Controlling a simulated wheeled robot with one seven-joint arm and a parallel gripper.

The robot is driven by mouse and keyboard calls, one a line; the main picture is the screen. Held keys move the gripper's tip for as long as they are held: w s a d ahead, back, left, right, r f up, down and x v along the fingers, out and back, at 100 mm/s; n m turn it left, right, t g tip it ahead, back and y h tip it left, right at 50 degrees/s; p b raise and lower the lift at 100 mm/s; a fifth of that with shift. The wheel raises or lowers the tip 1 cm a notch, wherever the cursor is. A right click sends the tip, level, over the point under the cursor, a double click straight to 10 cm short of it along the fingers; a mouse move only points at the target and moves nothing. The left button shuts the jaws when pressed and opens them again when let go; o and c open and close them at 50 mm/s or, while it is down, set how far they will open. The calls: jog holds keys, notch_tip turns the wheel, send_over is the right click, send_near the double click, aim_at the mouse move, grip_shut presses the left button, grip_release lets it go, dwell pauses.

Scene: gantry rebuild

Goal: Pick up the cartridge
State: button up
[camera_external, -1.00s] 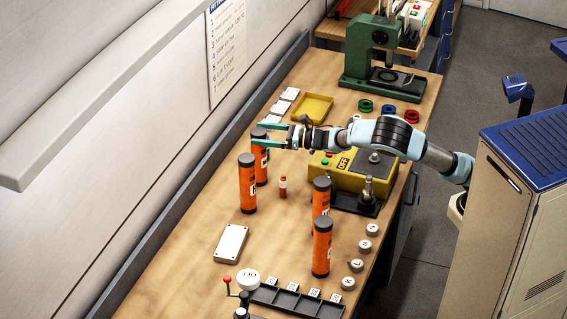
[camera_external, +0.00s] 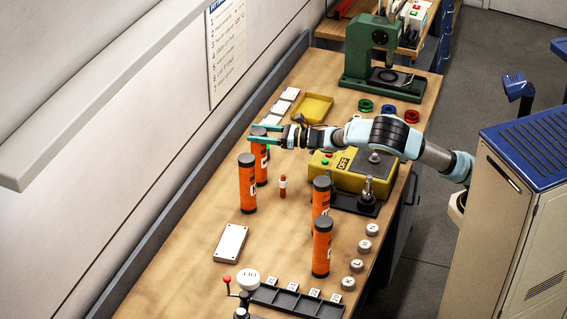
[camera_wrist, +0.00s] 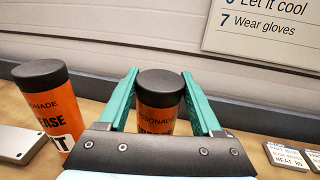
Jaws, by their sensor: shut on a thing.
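My gripper (camera_external: 256,133) is shut around the upper part of an orange cartridge (camera_external: 262,167) with a dark cap, near the wall side of the bench. In the wrist view my gripper's green fingers (camera_wrist: 160,80) lie on both sides of this cartridge (camera_wrist: 155,120). It stands upright; its lower part is hidden there. A second orange cartridge (camera_external: 247,185) stands just in front and shows at left in the wrist view (camera_wrist: 47,98). Two more cartridges, one (camera_external: 322,250) partly covering the other (camera_external: 320,190), stand upright to the right.
A small orange bottle (camera_external: 283,187) stands close by on the bench (camera_external: 190,270). A yellow box (camera_external: 350,180) is below my arm, and a yellow tray (camera_external: 313,107) and green press (camera_external: 372,60) are behind. A white plate (camera_external: 231,243) lies in front. A wall runs along the left.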

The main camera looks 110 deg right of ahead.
grip_shut()
jog(key=shift+r, duration=0.15)
